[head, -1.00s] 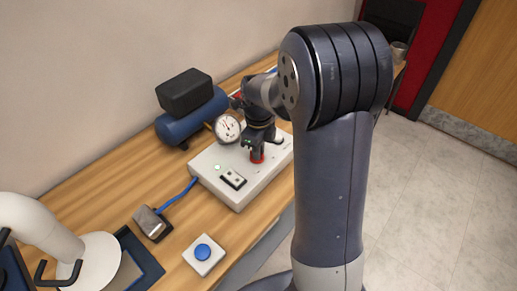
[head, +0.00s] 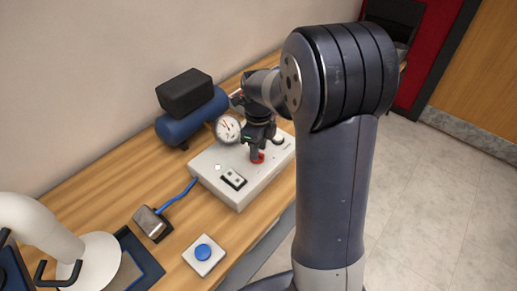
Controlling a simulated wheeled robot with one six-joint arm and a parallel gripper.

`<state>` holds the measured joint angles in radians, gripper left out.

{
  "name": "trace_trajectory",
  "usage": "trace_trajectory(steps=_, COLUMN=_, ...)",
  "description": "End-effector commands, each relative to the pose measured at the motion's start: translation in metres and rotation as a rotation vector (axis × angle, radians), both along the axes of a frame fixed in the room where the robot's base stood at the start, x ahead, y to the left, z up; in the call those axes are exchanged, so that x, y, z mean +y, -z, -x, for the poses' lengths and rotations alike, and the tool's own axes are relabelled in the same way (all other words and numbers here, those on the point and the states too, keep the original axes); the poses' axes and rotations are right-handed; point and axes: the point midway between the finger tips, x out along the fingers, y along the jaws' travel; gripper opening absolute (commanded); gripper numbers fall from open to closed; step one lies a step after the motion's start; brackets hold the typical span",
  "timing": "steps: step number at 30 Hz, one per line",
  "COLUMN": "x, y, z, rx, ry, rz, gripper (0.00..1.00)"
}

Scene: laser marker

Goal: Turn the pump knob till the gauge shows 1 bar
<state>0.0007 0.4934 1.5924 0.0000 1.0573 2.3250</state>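The pump box (head: 205,177) is a light grey unit on the wooden bench. A round white gauge (head: 228,129) stands at its back; its needle is too small to read surely. A red knob (head: 258,158) shows low on top of the box, partly hidden by my gripper. My gripper (head: 257,152) points down at the red knob from above, with a dark finger right at it. I cannot tell whether the fingers are closed on it.
A blue tank with a black top (head: 190,122) stands behind the box. A black switch (head: 233,178) is on the box front. A metal pedal-like block (head: 151,222) on a blue cable, a blue button (head: 203,252) and a white curved arm (head: 40,225) are nearer.

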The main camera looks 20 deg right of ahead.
Motion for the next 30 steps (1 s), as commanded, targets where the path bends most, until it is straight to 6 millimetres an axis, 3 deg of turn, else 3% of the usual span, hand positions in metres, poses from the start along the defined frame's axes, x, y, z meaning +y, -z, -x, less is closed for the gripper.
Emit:
trace_trajectory(steps=9, x=0.0, y=-0.064, z=-0.001, rx=-0.007, ry=0.0, rz=0.0, gripper=0.32)
trace_trajectory(steps=15, x=0.0, y=-0.09, z=-0.001, rx=-0.006, ry=0.0, rz=0.0, gripper=0.32)
trace_trajectory(steps=30, x=0.0, y=-0.095, z=0.0, rx=-0.001, ry=0.0, rz=0.0, gripper=0.32)
